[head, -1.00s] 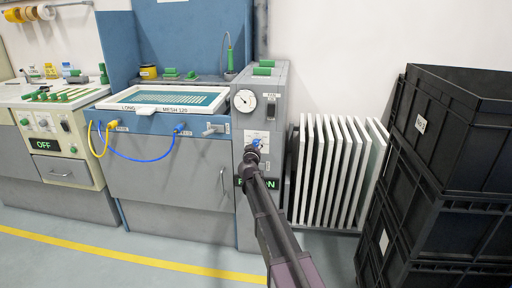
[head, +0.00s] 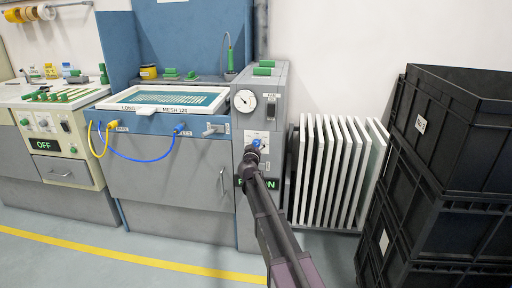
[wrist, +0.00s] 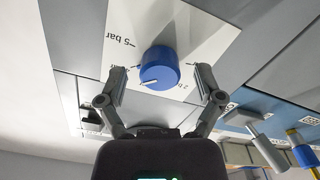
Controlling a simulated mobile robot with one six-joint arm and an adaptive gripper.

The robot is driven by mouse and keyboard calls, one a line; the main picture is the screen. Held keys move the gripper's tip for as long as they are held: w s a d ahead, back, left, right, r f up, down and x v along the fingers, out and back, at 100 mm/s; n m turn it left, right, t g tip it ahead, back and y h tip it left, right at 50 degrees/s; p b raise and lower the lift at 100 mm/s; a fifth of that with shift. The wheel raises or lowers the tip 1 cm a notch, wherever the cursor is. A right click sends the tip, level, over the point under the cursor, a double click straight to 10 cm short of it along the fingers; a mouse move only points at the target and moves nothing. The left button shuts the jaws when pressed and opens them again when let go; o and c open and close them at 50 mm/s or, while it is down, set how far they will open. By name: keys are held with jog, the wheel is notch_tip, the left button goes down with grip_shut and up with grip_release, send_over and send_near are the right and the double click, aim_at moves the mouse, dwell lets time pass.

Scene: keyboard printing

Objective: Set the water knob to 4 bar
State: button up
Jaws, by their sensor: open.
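The water knob (wrist: 160,68) is a round blue knob with a white pointer line, on a white plate (wrist: 205,30) with printed bar marks. "5 bar" reads at the plate's left in the wrist view; other marks are partly hidden. In the head view the knob (head: 256,143) shows on the grey unit's front, just above my arm's end. My gripper (wrist: 160,88) is open, with one finger on each side of the knob. I cannot tell whether the fingers touch it. The pointer lies toward the lower left in the wrist view.
A round pressure gauge (head: 244,100) sits above the knob. A green-lit display (head: 243,183) is partly hidden behind my arm. A rack of white panels (head: 325,170) and stacked black crates (head: 440,170) stand to the right. The washout sink (head: 165,150) with blue and yellow hoses is left.

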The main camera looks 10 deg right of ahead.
jog(key=v, duration=1.2)
dwell(0.6)
